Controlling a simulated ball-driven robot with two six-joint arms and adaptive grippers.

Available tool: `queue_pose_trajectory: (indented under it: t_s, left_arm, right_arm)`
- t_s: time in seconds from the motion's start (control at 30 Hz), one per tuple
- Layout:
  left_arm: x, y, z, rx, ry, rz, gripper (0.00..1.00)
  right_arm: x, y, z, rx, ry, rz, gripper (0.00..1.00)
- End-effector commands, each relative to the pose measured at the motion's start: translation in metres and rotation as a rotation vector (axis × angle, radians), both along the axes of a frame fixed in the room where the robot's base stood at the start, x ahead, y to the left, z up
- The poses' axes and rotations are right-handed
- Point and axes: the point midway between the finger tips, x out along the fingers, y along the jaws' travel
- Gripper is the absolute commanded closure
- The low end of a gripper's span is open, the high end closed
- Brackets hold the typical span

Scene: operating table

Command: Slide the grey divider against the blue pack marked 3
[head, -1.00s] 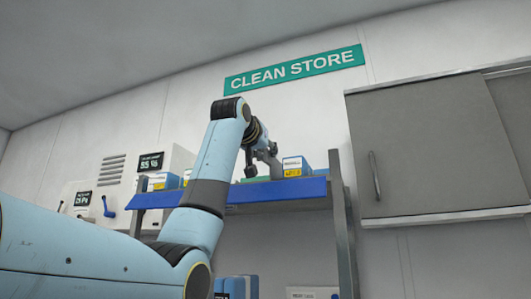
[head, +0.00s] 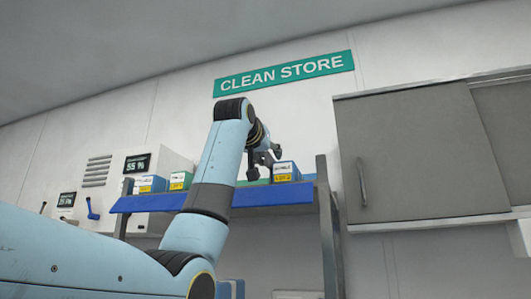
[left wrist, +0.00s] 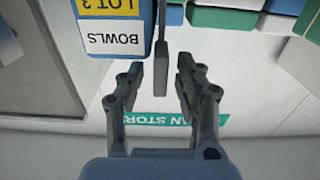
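The blue pack marked 3 (left wrist: 114,28) shows upside down at the upper left of the left wrist view, with a "BOWLS" label and a yellow "LOT 3" band. In the head view a blue pack with a yellow band (head: 285,172) stands at the right end of the blue shelf. The grey divider (left wrist: 161,70) is a thin plate right beside the marked pack; whether they touch I cannot tell. My left gripper (left wrist: 159,82) is open, with the divider's end between its fingertips and space on both sides. In the head view the left gripper (head: 263,162) is just left of the pack. My right gripper is not in view.
The blue shelf (head: 272,197) has a grey upright (head: 328,225) at its right. More green and blue packs (left wrist: 228,20) show in the wrist view. A grey cabinet (head: 425,155) is at the right.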

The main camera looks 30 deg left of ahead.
Motion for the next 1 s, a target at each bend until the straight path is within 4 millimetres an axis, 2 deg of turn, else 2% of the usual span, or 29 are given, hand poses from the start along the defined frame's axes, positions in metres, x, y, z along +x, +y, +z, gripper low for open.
queue_pose_trajectory:
  t_s: [0.17, 0.4, 0.6, 0.73, 1.0]
  left_arm:
    - [-0.022, -0.005, 0.001, 0.001, -0.004, 0.000, 0.65]
    - [-0.074, -0.018, 0.000, 0.001, -0.004, 0.000, 0.65]
    - [-0.105, -0.026, 0.000, 0.001, -0.003, 0.000, 0.65]
    - [-0.114, -0.028, 0.000, 0.000, -0.002, 0.000, 0.65]
    - [-0.115, -0.028, 0.000, 0.000, 0.000, 0.000, 0.65]
  right_arm:
    - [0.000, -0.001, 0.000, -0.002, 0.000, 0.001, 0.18]
    - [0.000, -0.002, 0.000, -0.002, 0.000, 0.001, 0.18]
    - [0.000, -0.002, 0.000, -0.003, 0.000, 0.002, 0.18]
    - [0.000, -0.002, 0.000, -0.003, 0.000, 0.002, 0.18]
    - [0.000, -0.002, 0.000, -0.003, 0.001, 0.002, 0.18]
